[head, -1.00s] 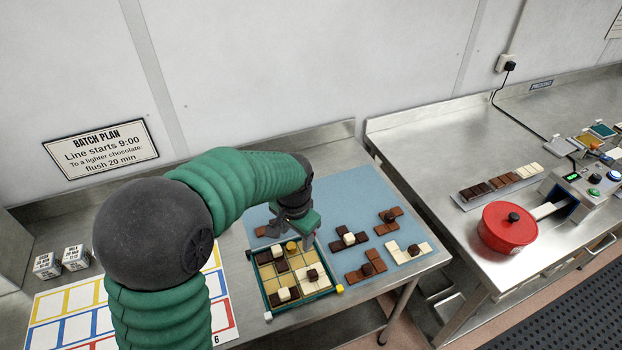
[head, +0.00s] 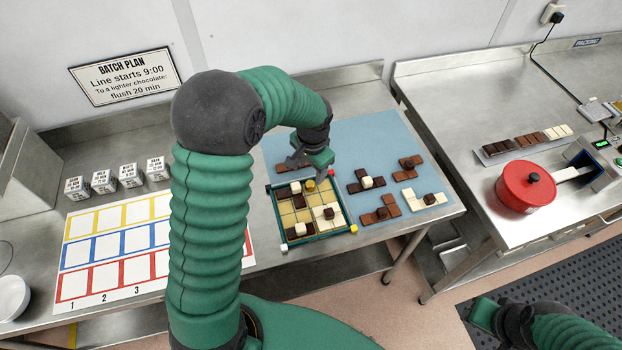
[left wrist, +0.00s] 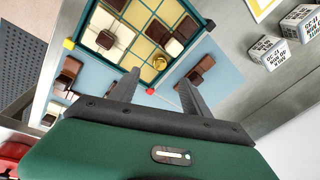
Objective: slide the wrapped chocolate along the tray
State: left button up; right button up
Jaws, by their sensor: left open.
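The wrapped chocolate (head: 310,185), a small gold piece, sits in the tray near its far edge. It also shows in the left wrist view (left wrist: 159,61). The tray (head: 322,237) has a dark green rim and a pale yellow grid holding dark and white chocolate pieces. My left gripper (head: 308,163) is open, just beyond the tray's far edge and above the gold piece. In the left wrist view its two fingers (left wrist: 158,84) stand apart, with the gold piece beyond the gap and nothing between them. My right gripper (head: 486,316) is low at the right, away from the table.
Chocolate shapes with knobs (head: 366,183) lie on a blue mat (head: 350,138) right of the tray. A coloured grid sheet (head: 130,228) and several printed white cubes (head: 103,181) are at left. A red pot (head: 525,188) stands on the other bench.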

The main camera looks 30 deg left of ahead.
aim_at(311, 183)
pick_arm(q)
jog(key=f, duration=0.3)
jog(key=w+f, duration=0.1)
jog(key=f, duration=0.4)
jog(key=shift+w+a+f, duration=0.2)
jog(key=shift+a+f, duration=0.1)
jog(key=shift+a, duration=0.05)
jog(key=shift+s+f, duration=0.1)
jog(key=shift+f, duration=0.05)
jog(key=shift+a, duration=0.1)
jog(key=shift+a, duration=0.1)
jog(key=c, duration=0.7)
grip_shut()
